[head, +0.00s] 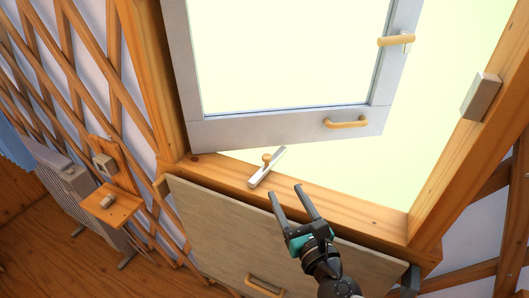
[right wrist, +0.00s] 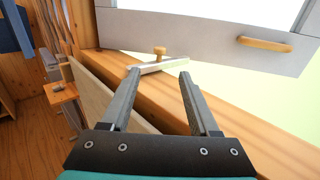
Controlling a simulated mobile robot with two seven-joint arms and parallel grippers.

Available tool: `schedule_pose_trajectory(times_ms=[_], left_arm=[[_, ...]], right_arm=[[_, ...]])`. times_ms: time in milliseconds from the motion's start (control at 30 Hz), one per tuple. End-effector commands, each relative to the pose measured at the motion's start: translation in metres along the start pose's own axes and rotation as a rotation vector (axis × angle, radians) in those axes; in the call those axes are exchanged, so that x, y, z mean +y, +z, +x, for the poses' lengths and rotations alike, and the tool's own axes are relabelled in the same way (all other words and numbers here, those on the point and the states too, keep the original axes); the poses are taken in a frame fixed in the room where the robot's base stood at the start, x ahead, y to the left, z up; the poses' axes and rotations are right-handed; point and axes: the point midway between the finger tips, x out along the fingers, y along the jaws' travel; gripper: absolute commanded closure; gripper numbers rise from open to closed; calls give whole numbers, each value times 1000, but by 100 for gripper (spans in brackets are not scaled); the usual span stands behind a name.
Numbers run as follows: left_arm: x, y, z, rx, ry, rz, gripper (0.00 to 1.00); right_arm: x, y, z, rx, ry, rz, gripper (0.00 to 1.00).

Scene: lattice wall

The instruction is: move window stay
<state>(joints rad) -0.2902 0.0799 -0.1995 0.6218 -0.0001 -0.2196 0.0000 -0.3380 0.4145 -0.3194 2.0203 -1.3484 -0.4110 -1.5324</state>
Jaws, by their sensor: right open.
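The window stay is a short pale metal bar (head: 266,168) with a wooden knob (head: 267,157), lying on the wooden sill under the open window sash (head: 255,126). In the right wrist view the bar (right wrist: 172,63) and its knob (right wrist: 160,51) show ahead of the fingertips. My right gripper (head: 286,192) is open and empty over the sill, just below and to the right of the bar. In the right wrist view its two fingers (right wrist: 159,73) stand wide apart, with the knob between them in the picture but farther away. My left gripper is not in view.
The sash has a lower wooden handle (head: 346,123) and an upper latch handle (head: 396,40). A hinged wooden panel with a handle (head: 265,286) hangs below the sill (head: 345,205). A grey block (head: 481,97) sits on the right frame post. A radiator (head: 62,185) and small shelf (head: 110,204) stand left.

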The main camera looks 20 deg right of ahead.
Motion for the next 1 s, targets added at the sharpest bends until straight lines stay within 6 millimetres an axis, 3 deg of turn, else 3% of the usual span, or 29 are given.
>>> schedule_pose_trajectory(times_ms=[100, 200, 600, 800, 1000], left_arm=[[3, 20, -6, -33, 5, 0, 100], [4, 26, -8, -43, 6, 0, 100], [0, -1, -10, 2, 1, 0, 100], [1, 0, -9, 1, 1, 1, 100], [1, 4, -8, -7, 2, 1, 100]], right_arm=[[0, 2, 17, -2, 0, 0, 38], [0, 2, 33, -3, 0, 1, 38], [0, 2, 97, -2, -1, 1, 38], [0, 1, 124, -1, -1, 2, 38], [0, 0, 138, 0, 1, 3, 38]])
